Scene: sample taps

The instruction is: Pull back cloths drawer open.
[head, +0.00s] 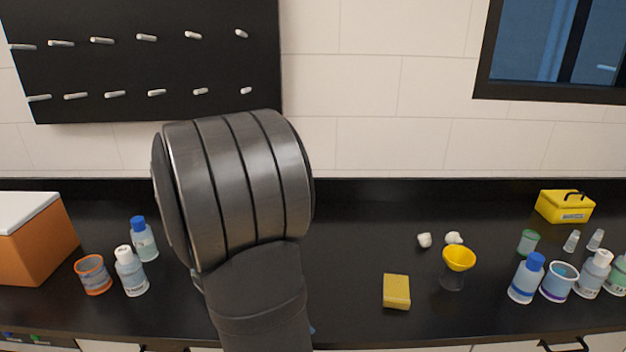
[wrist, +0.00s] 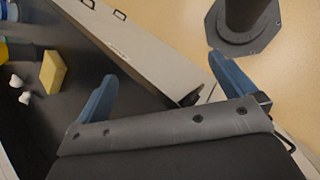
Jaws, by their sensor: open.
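In the wrist view a long pale cabinet front (wrist: 150,62) runs diagonally below the dark counter edge. It carries a small label (wrist: 118,46), too small to read. I cannot tell whether a finger touches the handle, or which front is the cloths drawer.
The black counter (head: 350,270) holds a yellow sponge (head: 396,291), a yellow funnel (head: 459,260), cotton balls (head: 424,240), bottles at both sides and an orange box (head: 35,240) at left. A pegboard (head: 150,60) hangs behind. Another handle (head: 563,344) shows at lower right.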

